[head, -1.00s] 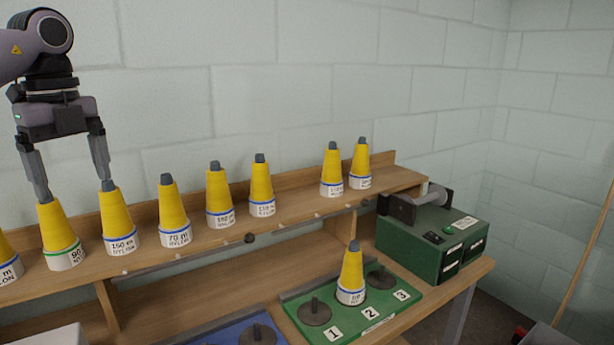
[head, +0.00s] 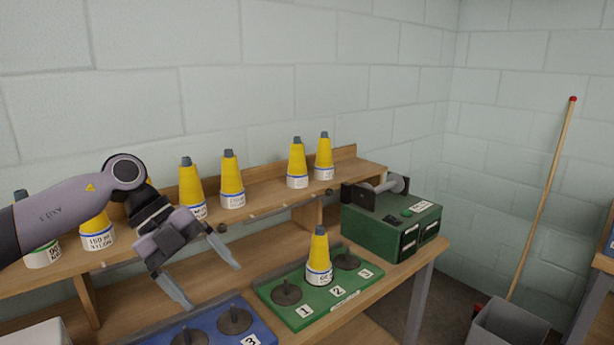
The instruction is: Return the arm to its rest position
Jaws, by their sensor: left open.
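My left gripper (head: 206,274) is open and empty. It hangs in front of the wooden shelf, above the blue board (head: 262,330) and left of the green board (head: 298,318). Its arm comes in from the left and hides part of the row of yellow cones. A yellow cone (head: 319,252) stands upright on the green board at the spot marked 2. Several yellow cones stand on the shelf, among them one (head: 232,175) right of my arm. My right gripper is not in view.
A green machine (head: 385,232) with a roller stands at the bench's right end. A grey bin (head: 508,328) and a wooden pole (head: 543,195) stand in the right corner.

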